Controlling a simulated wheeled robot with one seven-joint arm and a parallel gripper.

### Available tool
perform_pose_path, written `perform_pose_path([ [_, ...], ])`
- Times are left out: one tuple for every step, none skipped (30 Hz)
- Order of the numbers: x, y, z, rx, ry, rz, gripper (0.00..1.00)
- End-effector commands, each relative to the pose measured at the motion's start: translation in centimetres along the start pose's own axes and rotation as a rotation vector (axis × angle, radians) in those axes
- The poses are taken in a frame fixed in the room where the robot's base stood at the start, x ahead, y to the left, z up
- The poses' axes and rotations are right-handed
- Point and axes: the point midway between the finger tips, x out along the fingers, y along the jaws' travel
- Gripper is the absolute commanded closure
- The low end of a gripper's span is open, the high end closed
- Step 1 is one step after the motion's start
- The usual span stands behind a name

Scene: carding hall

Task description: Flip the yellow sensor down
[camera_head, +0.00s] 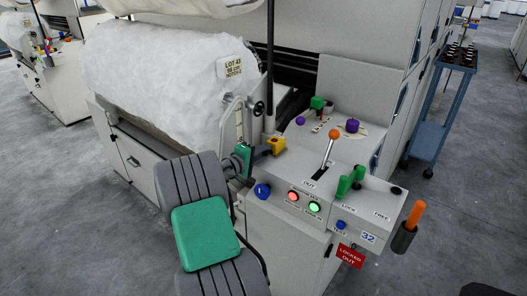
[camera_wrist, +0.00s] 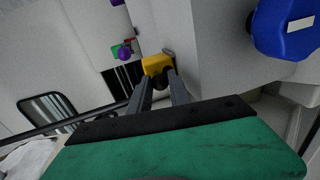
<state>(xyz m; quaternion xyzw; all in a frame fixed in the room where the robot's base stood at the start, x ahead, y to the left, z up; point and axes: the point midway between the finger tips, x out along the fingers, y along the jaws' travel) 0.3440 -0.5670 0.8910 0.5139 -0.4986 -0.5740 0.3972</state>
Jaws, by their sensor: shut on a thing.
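The yellow sensor (camera_head: 277,145) is a small yellow block at the left edge of the machine's control console. It also shows in the wrist view (camera_wrist: 157,64), directly beyond my fingertips. My gripper (camera_head: 262,151) reaches it from the left, and its two dark fingers (camera_wrist: 162,82) are shut on the sensor's dark lower part. Whether the sensor is tilted is hard to tell, as the fingers hide part of it.
The console carries an orange-knobbed lever (camera_head: 334,134), a green lever (camera_head: 350,181), a blue knob (camera_head: 262,191) and lit buttons (camera_head: 314,207). A red tag (camera_head: 350,256) hangs in front. White fibre (camera_head: 165,75) lies behind my arm.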

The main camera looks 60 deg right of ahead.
Motion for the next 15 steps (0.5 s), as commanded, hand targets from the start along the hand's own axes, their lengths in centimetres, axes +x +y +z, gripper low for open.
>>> perform_pose_path([
  [-0.02, -0.01, -0.08, -0.003, 0.001, 0.000, 1.00],
  [-0.02, -0.02, -0.08, -0.004, 0.001, 0.000, 1.00],
  [-0.02, -0.03, -0.08, -0.004, 0.001, 0.000, 1.00],
  [-0.02, -0.03, -0.08, -0.004, 0.001, 0.000, 1.00],
  [-0.02, -0.03, -0.08, -0.004, 0.001, 0.000, 1.00],
  [-0.01, -0.04, -0.08, -0.004, 0.001, 0.000, 1.00],
  [-0.01, -0.04, -0.08, -0.004, 0.001, 0.000, 1.00],
  [-0.01, -0.04, -0.08, -0.004, 0.001, 0.000, 1.00],
  [-0.01, -0.04, -0.08, -0.003, 0.001, 0.000, 1.00],
  [-0.01, -0.04, -0.08, -0.003, 0.001, 0.000, 1.00],
  [-0.01, -0.04, -0.08, -0.003, 0.001, 0.000, 1.00],
  [-0.01, -0.05, -0.08, -0.003, 0.001, -0.001, 0.74],
  [-0.01, -0.05, -0.07, -0.003, 0.001, -0.001, 0.71],
  [-0.01, -0.05, -0.07, -0.003, 0.001, -0.001, 0.69],
  [-0.01, -0.04, -0.06, -0.003, 0.001, -0.001, 0.66],
])
